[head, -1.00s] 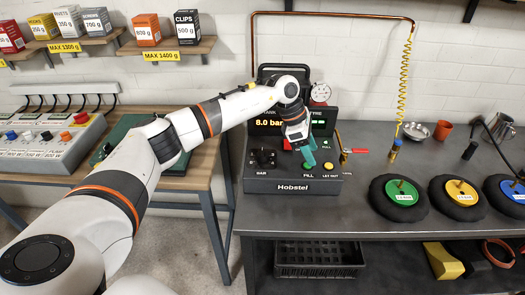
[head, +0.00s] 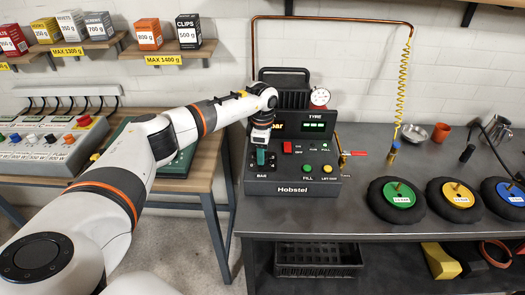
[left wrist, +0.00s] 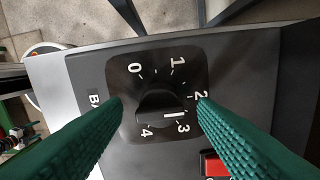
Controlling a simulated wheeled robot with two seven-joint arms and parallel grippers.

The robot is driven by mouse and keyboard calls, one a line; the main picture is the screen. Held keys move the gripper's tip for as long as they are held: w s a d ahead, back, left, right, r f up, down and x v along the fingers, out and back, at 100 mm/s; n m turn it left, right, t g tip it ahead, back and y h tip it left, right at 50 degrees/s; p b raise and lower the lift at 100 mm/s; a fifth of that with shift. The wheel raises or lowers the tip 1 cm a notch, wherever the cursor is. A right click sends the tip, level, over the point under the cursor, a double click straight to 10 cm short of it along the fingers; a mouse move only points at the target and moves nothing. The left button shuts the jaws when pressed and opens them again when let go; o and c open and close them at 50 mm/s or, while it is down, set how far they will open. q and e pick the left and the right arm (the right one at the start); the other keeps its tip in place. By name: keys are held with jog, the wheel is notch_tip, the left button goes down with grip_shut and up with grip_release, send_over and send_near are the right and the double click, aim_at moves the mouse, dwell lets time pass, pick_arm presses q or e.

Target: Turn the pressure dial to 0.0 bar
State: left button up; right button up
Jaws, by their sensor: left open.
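The pressure dial is a black knob (left wrist: 158,103) on a dark square plate with white numbers 0 to 4. Its white mark points right and slightly down, between 2 and 3. My left gripper (head: 261,158) is over the front left of the Hobstel machine (head: 315,187) and hides the dial in the head view. In the left wrist view its open green fingers (left wrist: 160,112) lie on both sides of the knob, with gaps visible; contact cannot be told. The tank display (head: 279,126) is mostly hidden by my wrist; only the end of "bar" shows. My right gripper is not in view.
A red switch (head: 287,147), a green button (head: 308,168) and a yellow button (head: 327,168) are right of the dial. A red-handled valve (head: 354,153) and several wheels, including a green one (head: 398,196), are further right on the bench.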

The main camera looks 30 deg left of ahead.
pick_arm(q)
jog(key=shift+f, duration=0.6)
jog(key=c, duration=1)
jog(key=shift+o, duration=0.2)
